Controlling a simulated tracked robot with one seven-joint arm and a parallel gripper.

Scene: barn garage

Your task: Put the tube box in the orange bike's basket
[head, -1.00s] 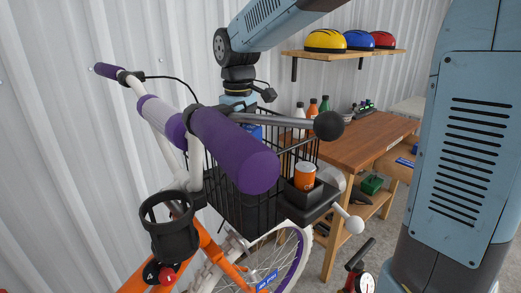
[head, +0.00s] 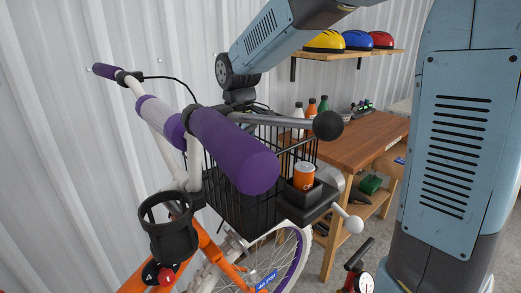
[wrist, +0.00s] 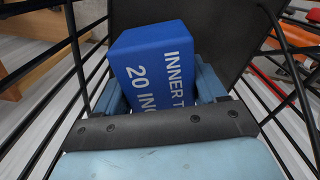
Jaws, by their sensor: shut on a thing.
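The orange bike (head: 212,250) stands in front of me with a black wire basket (head: 232,207) at its handlebar. In the wrist view, my gripper (wrist: 160,88) is shut on the blue tube box (wrist: 150,57), with a finger on each side of it. White letters reading "INNER T" and "20 INC" show on the box. Basket wires (wrist: 74,48) run along both sides, so the gripper and box are down inside the basket. In the head view the purple grip, handlebar and basket wires hide the gripper and the box. Whether the box touches the basket floor cannot be told.
An orange can (head: 304,176) sits in a black holder at the basket's right side. Purple handlebar grips (head: 235,150) and a grey brake lever (head: 270,119) lie close to my arm. A wooden workbench (head: 362,146) with bottles stands behind; helmets (head: 324,41) lie on a shelf.

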